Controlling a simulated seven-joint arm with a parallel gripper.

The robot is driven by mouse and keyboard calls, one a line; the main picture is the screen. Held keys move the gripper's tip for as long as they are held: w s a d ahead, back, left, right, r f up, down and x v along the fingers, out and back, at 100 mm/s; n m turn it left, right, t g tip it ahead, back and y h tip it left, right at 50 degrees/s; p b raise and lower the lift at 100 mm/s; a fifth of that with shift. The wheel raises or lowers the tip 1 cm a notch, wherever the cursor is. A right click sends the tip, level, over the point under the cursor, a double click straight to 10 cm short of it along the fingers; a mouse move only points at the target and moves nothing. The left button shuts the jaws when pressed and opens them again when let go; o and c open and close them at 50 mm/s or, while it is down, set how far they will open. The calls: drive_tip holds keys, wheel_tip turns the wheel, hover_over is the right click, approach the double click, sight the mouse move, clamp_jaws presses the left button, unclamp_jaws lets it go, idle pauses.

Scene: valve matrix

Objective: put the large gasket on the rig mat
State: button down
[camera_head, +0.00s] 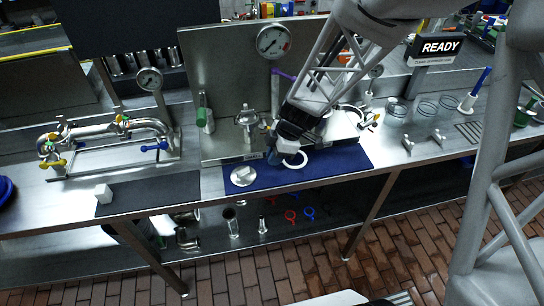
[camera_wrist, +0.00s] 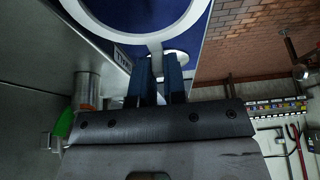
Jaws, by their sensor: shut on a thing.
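The large gasket is a white ring (camera_head: 297,164) with a small tab, over the blue rig mat (camera_head: 325,167) in the head view. In the wrist view the gasket (camera_wrist: 135,38) fills the top, its tab running down between the blue fingers. My gripper (camera_head: 279,156) is shut on that tab, and the fingers (camera_wrist: 159,82) point away from the wrist. The ring looks held above the mat, but the exact gap cannot be told. The mat also shows inside the ring in the wrist view (camera_wrist: 135,10).
A white piece (camera_head: 243,176) lies on the mat's left part. A metal valve fitting (camera_head: 247,125) and a steel back panel with a gauge (camera_head: 273,42) stand behind. A dark mat (camera_head: 150,194) with a white block (camera_head: 103,193) lies left. The mat's right part is clear.

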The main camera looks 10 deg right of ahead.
sight(274, 172)
drive_tip(key=shift+f, duration=0.15)
drive_tip(key=shift+f, duration=1.65)
drive_tip(key=shift+f, duration=0.35)
drive_tip(key=shift+s+f, duration=0.1)
drive_tip(key=shift+f, duration=0.15)
drive_tip(key=c, duration=1.3)
unclamp_jaws()
drive_tip(key=shift+f, duration=0.15)
drive_tip(key=shift+o, duration=0.2)
drive_tip(key=shift+d+r, duration=0.1)
drive_tip(key=shift+r, duration=0.6)
drive_tip(key=shift+o, duration=0.5)
drive_tip(key=v, duration=1.2)
drive_tip(key=shift+r, duration=0.15)
